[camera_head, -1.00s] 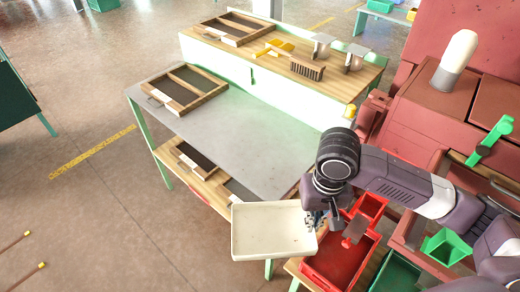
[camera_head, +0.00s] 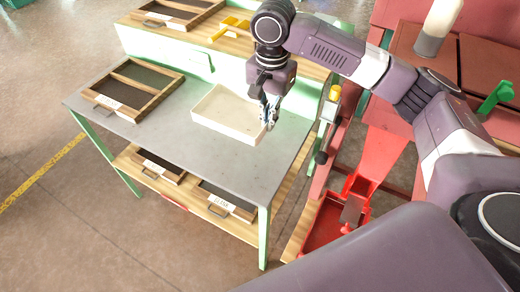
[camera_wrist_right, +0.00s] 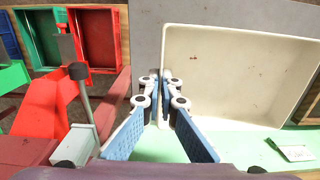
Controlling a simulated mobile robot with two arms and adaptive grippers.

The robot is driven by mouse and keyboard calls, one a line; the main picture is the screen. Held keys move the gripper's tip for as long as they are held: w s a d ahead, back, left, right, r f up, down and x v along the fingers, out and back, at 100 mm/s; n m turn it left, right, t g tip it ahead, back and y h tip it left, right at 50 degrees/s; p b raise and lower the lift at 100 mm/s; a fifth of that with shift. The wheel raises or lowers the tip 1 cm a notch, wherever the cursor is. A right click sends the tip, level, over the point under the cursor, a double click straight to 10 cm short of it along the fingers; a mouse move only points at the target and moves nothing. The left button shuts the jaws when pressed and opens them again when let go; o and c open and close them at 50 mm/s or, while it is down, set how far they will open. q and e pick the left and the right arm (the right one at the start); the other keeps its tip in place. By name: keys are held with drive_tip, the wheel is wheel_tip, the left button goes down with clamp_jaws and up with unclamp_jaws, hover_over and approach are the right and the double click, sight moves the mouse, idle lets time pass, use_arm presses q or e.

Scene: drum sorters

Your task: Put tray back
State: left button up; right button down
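The cream tray (camera_head: 229,112) is over the right part of the grey tabletop (camera_head: 180,150) in the head view, roughly level. I cannot tell whether its underside touches the tabletop. My right gripper (camera_head: 269,112) is at the tray's right end. In the right wrist view the fingers (camera_wrist_right: 162,78) of this gripper are closed around the wall of the tray (camera_wrist_right: 235,75), one on each side of it. The inside of the tray is empty apart from small dark specks. My left gripper is not in view.
A wooden sieve frame (camera_head: 133,88) lies on the tabletop's left part. Two more frames sit on the shelf below. A yellow tool (camera_head: 229,28) lies on the wooden bench behind. A red machine (camera_head: 490,60) and red bins (camera_head: 327,222) stand to the right.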

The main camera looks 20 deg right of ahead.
hover_over(267, 161)
wheel_tip(267, 161, down, 10)
drive_tip(key=shift+p, duration=0.45)
wheel_tip(267, 161, down, 3)
drive_tip(key=shift+a+f, duration=0.1)
drive_tip(key=shift+f, duration=0.05)
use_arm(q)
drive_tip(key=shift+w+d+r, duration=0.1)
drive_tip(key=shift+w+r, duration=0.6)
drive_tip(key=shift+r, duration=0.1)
use_arm(e)
drive_tip(key=shift+f, duration=0.5)
drive_tip(key=c, duration=2.2)
unclamp_jaws()
drive_tip(key=shift+o, duration=0.2)
wheel_tip(267, 161, up, 12)
drive_tip(key=shift+s+r+b, duration=0.1)
drive_tip(key=shift+s+b, duration=0.05)
drive_tip(key=shift+b, duration=0.55)
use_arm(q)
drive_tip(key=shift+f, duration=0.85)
